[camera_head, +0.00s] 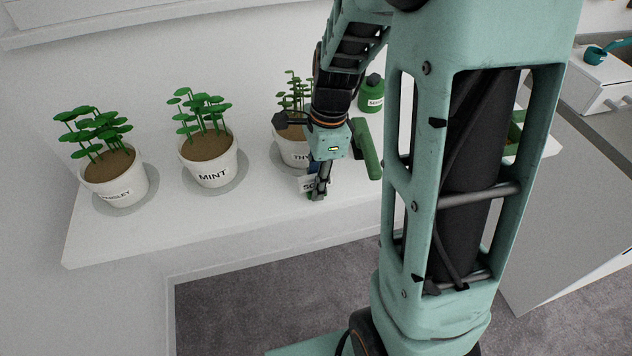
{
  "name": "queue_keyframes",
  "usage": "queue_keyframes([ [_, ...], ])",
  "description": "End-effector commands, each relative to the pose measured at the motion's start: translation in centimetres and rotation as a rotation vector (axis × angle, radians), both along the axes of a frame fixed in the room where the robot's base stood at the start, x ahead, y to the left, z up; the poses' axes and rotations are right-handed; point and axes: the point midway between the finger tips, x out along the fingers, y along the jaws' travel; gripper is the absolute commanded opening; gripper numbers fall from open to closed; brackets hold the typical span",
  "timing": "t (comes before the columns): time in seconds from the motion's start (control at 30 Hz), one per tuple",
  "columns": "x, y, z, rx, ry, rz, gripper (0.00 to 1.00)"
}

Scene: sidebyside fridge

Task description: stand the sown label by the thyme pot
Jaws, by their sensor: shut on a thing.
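The thyme pot (288,153) is white with a leafy green plant. It stands on a grey saucer on the white shelf, partly hidden by my arm. My gripper (319,190) points down just in front and to the right of this pot, near the shelf's front edge.
The mint pot (210,162) and the parsley pot (118,182) stand on saucers to the left. A green labelled jar (371,95) and a long green object (367,150) are behind and right of my gripper. The shelf front (235,215) below the mint is clear.

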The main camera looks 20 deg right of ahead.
Motion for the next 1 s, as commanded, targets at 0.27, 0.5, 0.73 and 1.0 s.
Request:
queue_keyframes([
  [0.27,0.0,0.0,-0.2,0.0,0.001,0.0,0.4],
  [0.5,0.0,0.0,0.0,0.0,0.0,0.0,0.4],
  [0.73,0.1,-0.3,3.0,0.0,-0.006,0.001,0.4],
  [1.0,0.1,-1.1,8.8,-0.001,-0.004,0.0,0.4],
])
